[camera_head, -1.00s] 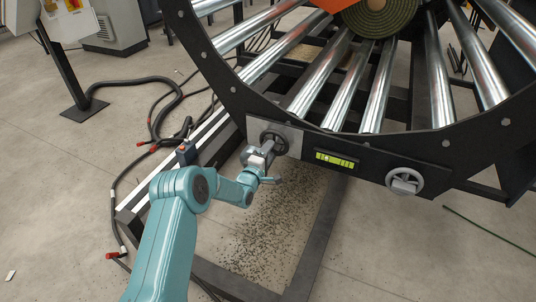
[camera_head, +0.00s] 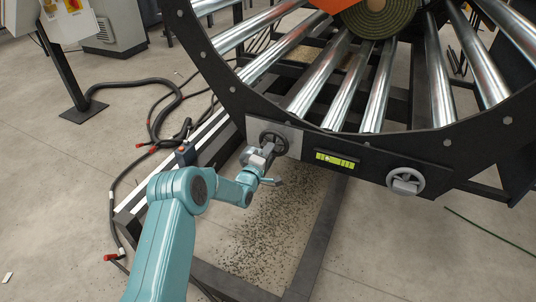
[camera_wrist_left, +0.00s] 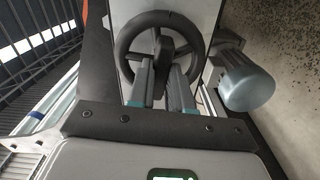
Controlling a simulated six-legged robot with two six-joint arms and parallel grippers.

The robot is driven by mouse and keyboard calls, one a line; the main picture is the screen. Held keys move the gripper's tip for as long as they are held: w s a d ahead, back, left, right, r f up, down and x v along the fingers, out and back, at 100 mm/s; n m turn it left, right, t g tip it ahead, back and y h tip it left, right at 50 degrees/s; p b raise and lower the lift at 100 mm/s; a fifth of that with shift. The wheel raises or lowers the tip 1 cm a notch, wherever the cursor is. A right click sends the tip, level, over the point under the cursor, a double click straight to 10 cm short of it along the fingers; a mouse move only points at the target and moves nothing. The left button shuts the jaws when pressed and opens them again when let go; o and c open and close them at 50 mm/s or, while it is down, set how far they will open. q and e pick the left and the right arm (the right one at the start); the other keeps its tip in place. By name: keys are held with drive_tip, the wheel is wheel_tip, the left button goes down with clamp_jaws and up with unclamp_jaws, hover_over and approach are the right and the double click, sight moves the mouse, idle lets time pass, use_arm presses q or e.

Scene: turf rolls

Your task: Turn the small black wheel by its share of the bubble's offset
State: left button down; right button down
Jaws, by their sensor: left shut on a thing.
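The small black wheel (camera_head: 274,142) is mounted on a grey plate at the lower left of the dark curved frame. It fills the upper middle of the left wrist view (camera_wrist_left: 126,38), with spokes and a central hub grip. My left gripper (camera_head: 264,155) is at the wheel, and its two fingers (camera_wrist_left: 160,72) are shut on the wheel's hub grip. The yellow-green bubble level (camera_head: 336,160) sits on the frame right of the wheel. Its bubble is too small to place exactly. My right gripper is not in view.
A larger grey handwheel (camera_head: 405,181) is on the frame to the right. Shiny steel rollers (camera_head: 345,85) carry a green turf roll (camera_head: 380,22) above. Black hoses (camera_head: 150,115) lie on the floor at left. Open concrete floor lies at the lower right.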

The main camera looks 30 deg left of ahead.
use_arm(q)
drive_tip(key=shift+m+b, duration=3.5)
drive_tip(key=shift+m, duration=1.1)
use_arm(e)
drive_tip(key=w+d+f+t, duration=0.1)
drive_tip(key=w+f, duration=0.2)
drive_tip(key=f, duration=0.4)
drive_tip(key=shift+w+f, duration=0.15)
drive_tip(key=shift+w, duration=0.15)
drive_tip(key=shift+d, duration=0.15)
use_arm(q)
drive_tip(key=c, duration=1)
unclamp_jaws()
drive_tip(key=shift+c, duration=0.2)
